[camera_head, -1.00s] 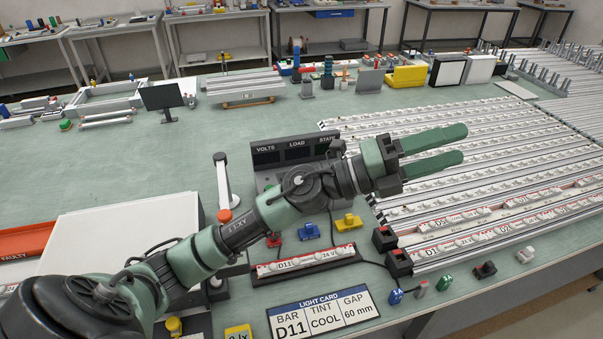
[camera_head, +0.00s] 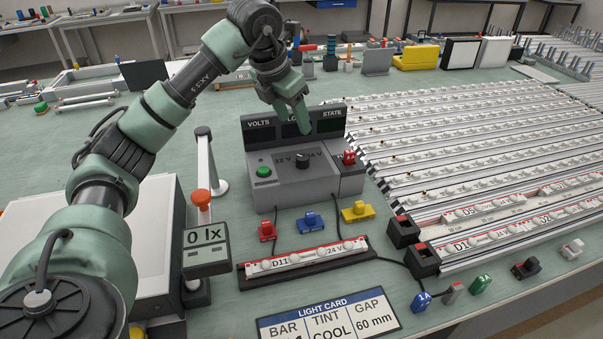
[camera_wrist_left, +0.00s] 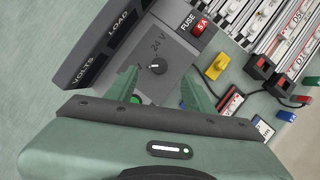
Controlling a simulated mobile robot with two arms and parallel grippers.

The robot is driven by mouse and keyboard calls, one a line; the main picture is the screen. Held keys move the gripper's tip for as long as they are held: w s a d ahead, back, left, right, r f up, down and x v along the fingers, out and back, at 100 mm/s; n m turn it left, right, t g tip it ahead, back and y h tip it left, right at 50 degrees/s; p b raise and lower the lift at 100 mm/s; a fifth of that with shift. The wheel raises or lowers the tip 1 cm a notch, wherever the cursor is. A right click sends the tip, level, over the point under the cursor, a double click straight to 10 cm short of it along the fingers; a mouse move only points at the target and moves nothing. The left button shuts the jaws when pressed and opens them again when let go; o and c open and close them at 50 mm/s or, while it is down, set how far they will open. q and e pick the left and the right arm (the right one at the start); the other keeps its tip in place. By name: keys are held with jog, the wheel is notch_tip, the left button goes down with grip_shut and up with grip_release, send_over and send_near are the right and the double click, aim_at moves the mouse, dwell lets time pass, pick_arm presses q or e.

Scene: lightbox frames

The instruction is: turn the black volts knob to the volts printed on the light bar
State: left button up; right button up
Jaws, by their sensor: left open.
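The black volts knob (camera_head: 302,159) sits on the sloped face of the grey power box (camera_head: 300,182), between the printed marks 12 V and 24 V. In the left wrist view the knob (camera_wrist_left: 158,67) shows between my open fingers, with a light pointer line on it. The light bar (camera_head: 305,257) lies in a black holder in front of the box and reads D11 and 24 V. My left gripper (camera_head: 298,118) points down above and behind the knob, apart from it, open and empty. My right gripper is out of view.
A green button (camera_head: 264,171) is left of the knob and a red fuse (camera_head: 349,157) right of it. The VOLTS, LOAD and STATE display stands behind. A lux meter (camera_head: 206,248) reads 0 lx. Red, blue and yellow connectors (camera_head: 357,211) lie in front.

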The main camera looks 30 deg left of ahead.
pick_arm(q)
jog(key=b, duration=0.3)
send_near(302, 157)
jog(key=x, duration=0.7)
jog(key=shift+w+f+p, duration=0.15)
jog(key=shift+f+p, duration=0.25)
jog(key=shift+w+d+f, duration=0.1)
jog(key=shift+w+f, duration=0.1)
jog(key=shift+f, duration=0.25)
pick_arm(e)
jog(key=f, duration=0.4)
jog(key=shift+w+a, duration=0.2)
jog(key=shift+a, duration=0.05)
pick_arm(q)
grip_shut()
